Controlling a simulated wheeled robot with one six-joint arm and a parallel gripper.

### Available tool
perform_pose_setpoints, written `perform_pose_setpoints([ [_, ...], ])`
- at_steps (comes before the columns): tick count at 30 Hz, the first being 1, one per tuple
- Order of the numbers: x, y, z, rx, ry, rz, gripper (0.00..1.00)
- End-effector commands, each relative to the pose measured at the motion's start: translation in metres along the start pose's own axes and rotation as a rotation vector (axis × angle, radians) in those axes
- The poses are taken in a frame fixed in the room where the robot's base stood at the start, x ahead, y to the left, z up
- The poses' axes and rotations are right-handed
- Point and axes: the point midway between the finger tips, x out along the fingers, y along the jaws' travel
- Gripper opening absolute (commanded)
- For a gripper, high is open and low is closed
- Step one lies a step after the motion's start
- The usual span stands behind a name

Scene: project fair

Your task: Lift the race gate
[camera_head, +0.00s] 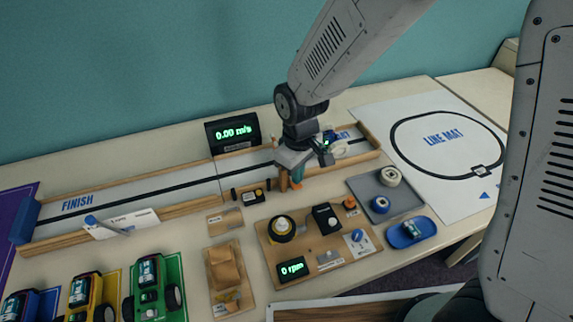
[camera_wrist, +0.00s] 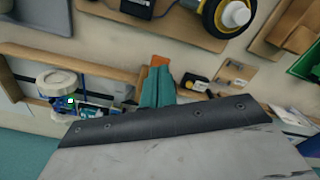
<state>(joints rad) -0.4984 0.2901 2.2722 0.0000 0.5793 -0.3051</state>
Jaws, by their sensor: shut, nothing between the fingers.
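My gripper (camera_head: 297,182) is at the near rail of the wooden race track (camera_head: 140,193), right of its middle. Its teal fingers (camera_wrist: 160,85) are together and hold nothing. A small orange piece (camera_wrist: 159,61) shows at their tips; I cannot tell whether it belongs to the fingers or to the gate. The race gate is not clearly made out; the gripper and wrist cover this part of the track. A small blue car with pale wheels (camera_head: 331,137) stands on the track's right end, behind the gripper; it also shows in the wrist view (camera_wrist: 70,101).
A speed display (camera_head: 233,133) stands behind the track. In front are a board with a motor and rpm display (camera_head: 291,270), a grey tray (camera_head: 366,185) with rolls and a blue tray (camera_head: 428,238). Several toy trucks (camera_head: 145,290) are front left. The line mat (camera_head: 440,160) lies right.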

Motion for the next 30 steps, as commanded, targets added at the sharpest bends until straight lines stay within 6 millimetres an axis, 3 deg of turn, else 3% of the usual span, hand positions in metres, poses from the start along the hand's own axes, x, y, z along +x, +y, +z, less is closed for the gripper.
perform_pose_setpoints([
  [8,0.004,0.0,0.0,0.0,-0.001,0.0,0.0],
  [30,0.04,0.003,-0.005,0.0,-0.001,0.0,0.0],
])
